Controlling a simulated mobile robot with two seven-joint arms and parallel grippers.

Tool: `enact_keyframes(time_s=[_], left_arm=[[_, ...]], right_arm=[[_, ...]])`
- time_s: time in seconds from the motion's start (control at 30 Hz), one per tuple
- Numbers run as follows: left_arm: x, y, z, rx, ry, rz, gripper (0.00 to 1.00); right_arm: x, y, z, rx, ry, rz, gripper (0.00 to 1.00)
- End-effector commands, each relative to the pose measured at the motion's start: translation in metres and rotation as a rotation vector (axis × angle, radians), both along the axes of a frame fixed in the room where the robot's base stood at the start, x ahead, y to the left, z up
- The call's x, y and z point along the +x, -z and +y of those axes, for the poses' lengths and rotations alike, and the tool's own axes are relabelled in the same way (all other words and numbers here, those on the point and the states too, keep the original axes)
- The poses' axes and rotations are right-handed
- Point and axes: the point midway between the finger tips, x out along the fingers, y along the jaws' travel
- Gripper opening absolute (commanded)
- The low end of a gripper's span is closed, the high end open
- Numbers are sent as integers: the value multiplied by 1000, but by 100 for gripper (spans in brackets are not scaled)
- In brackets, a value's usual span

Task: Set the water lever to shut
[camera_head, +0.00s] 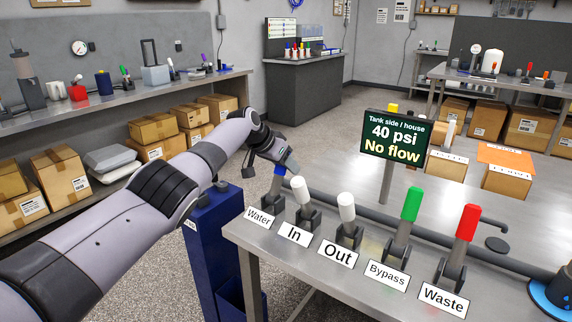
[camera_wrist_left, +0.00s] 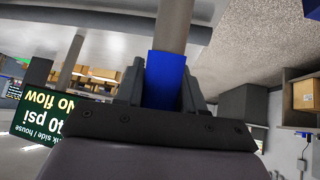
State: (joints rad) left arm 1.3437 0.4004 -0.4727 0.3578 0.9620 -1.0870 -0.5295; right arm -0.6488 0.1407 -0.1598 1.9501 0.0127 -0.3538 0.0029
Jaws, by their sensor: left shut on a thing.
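The water lever (camera_head: 279,170) has a blue handle and stands behind the "Water" label (camera_head: 258,217) at the left end of the row of levers. It looks close to upright, though my gripper hides its top. My left gripper (camera_head: 279,163) is shut on the blue handle. In the left wrist view the blue handle (camera_wrist_left: 165,80) sits between the two fingers of the gripper (camera_wrist_left: 163,95), with a grey pipe beyond it. A dark sign (camera_head: 394,137) reads "Tank side / house 40 psi No flow". My right gripper is not in view.
To the right stand the white In lever (camera_head: 300,191), white Out lever (camera_head: 346,207), green Bypass lever (camera_head: 411,205) and red Waste lever (camera_head: 467,223), close together on a steel bench (camera_head: 300,262). A blue cabinet (camera_head: 212,245) stands at the bench's left.

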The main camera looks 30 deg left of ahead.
Motion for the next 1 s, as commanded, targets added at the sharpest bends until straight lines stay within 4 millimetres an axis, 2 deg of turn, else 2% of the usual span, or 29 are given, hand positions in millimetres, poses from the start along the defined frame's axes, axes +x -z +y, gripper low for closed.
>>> enact_keyframes(time_s=[0.2,0.23,0.27,0.3,0.67,1.0], left_arm=[[0,0,-1,-1,1,-1,0],[0,0,-1,-1,1,-1,45],[0,0,-1,-1,1,-1,55],[0,0,-1,-1,1,-1,59],[0,-1,0,0,0,-1,59],[-11,-15,5,1,1,-2,59]], right_arm=[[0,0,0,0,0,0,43],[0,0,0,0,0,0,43],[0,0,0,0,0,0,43],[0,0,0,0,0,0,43],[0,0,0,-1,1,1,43],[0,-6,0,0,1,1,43]])
